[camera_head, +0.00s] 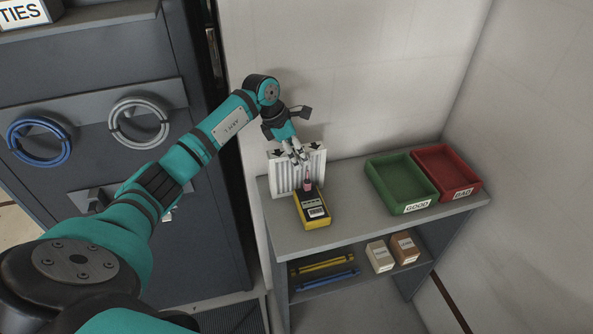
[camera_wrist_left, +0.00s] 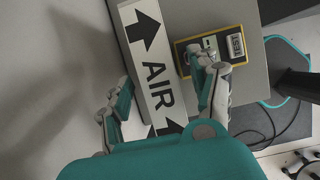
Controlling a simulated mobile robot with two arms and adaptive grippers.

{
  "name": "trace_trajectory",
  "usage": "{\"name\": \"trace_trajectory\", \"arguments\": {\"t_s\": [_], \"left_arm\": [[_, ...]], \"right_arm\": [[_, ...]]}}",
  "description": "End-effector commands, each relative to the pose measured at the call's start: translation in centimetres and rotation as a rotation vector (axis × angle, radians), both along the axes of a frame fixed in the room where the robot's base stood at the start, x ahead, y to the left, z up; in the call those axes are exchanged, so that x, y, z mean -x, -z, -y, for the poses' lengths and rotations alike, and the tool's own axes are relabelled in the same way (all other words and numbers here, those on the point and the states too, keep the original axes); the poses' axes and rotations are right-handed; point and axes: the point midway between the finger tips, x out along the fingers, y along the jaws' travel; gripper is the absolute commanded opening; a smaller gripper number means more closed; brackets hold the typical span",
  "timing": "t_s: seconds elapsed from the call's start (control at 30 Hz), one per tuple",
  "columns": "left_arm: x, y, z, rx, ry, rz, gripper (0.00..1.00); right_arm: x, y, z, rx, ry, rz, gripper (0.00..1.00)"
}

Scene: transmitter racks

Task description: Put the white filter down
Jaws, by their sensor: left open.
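The white filter (camera_head: 283,178) stands upright on the grey shelf top (camera_head: 350,223), near the wall. Its pleated face shows in the head view. In the left wrist view its narrow edge (camera_wrist_left: 154,72) shows, with black arrows and the word AIR. My left gripper (camera_head: 298,156) is open just above the filter. In the left wrist view my left gripper (camera_wrist_left: 164,82) has one finger on each side of the filter's edge, with a gap on the left side. Contact on the right side is hard to tell. My right gripper is not in view.
A yellow meter (camera_head: 312,211) lies just in front of the filter. A green GOOD tray (camera_head: 414,207) and a red BAD tray (camera_head: 463,191) stand to the right. Small boxes (camera_head: 380,257) sit on the lower shelf. The shelf top between meter and green tray is clear.

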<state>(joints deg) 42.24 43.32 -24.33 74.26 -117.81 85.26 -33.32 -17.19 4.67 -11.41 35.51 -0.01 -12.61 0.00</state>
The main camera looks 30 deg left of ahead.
Motion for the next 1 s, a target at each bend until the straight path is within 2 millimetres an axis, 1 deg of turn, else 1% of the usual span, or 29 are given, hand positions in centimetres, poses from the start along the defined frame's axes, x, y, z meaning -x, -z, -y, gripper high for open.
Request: {"name": "trace_trajectory", "arguments": {"t_s": [0.37,0.67,1.0], "left_arm": [[-0.02,0.44,-0.01,0.0,0.001,0.002,0.62],[-0.01,0.43,0.01,0.0,0.0,0.001,0.62],[-0.01,0.42,-0.01,0.0,0.0,0.0,0.17]], "right_arm": [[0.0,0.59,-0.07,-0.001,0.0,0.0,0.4],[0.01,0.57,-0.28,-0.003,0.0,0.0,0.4],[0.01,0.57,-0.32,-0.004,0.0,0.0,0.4]]}}
